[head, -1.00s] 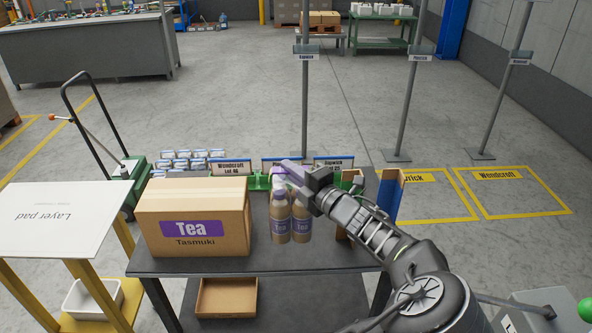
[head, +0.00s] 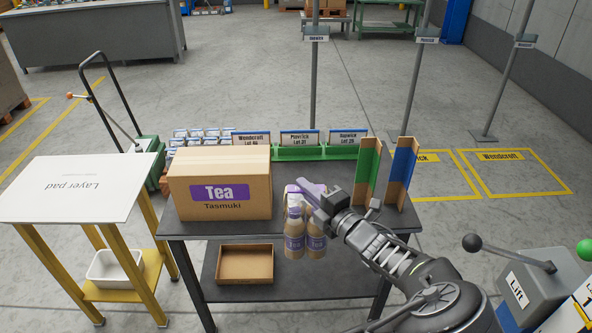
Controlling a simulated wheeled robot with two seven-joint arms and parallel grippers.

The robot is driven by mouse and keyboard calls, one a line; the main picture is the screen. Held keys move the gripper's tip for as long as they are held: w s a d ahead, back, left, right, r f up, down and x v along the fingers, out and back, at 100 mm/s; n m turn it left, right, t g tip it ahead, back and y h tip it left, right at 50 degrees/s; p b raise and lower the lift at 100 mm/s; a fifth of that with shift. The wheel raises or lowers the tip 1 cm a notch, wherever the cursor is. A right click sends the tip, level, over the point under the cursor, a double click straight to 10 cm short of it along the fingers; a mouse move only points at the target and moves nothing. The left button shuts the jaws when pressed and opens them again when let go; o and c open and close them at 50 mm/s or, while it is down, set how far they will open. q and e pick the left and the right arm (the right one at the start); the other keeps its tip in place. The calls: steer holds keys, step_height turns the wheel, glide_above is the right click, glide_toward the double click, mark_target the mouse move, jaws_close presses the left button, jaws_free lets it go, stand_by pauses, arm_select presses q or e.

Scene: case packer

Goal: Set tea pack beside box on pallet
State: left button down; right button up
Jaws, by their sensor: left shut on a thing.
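The tea pack (head: 305,238) is several brown bottles with purple labels and a white and purple top. My left gripper (head: 309,192) is shut on the top of the pack and holds it upright. The pack overlaps the front edge of the dark table in the picture, right of the Tea box and apart from it. The cardboard Tea box (head: 220,186), marked Tasmuki, sits on the table (head: 200,229). I cannot make out a pallet under the box. My right gripper is not in view.
A layer pad (head: 70,185) lies on a yellow stand at left. Green and blue upright boards (head: 401,172) stand on the table's right side. Lot signs (head: 299,138) line its back. An open tray (head: 245,262) is on the lower shelf. A lift control box (head: 533,290) is at lower right.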

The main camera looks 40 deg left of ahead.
arm_select(q)
steer(key=s+d+f+m+t+h, duration=0.1)
steer(key=d+f, duration=0.3)
steer(key=d, duration=0.4)
steer(key=s+d+f+m+t+h, duration=0.1)
steer(key=s+d+f+m+t, duration=0.2)
steer(key=d, duration=0.5)
steer(key=shift+s+d+f+t+h, duration=0.3)
steer(key=shift+s+d+f+t, duration=0.1)
steer(key=shift+s+f+t, duration=0.3)
steer(key=shift+r, duration=0.1)
